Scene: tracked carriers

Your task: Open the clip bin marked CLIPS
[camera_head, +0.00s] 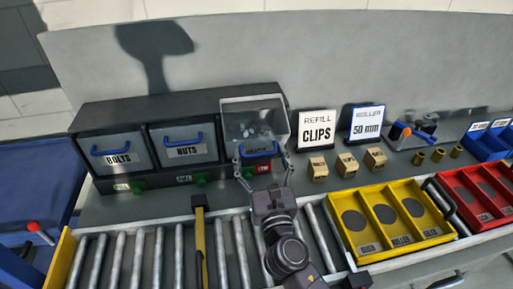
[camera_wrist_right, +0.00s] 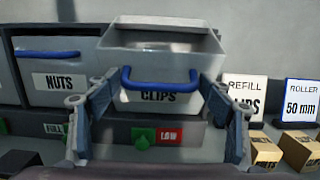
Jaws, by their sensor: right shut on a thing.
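The CLIPS bin (camera_head: 235,121) is the right one of three grey bins in the dark rack. It is tilted out of the rack, and its open top shows small grey pieces inside. Its blue handle (camera_wrist_right: 158,84) and CLIPS label (camera_wrist_right: 158,96) show in the right wrist view. My right gripper (camera_head: 264,165) is at the bin's front, shut on the blue handle, one finger at each end of it. In the head view the gripper partly covers the label. My left gripper is not in view.
The NUTS bin (camera_head: 184,139) and BOLTS bin (camera_head: 111,146) sit shut at the left. A red LOW tag (camera_wrist_right: 169,136) is below the CLIPS bin. A REFILL CLIPS sign (camera_head: 317,130) and small boxes (camera_head: 345,165) stand right. A roller conveyor (camera_head: 155,255) with a yellow tray (camera_head: 350,232) runs in front.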

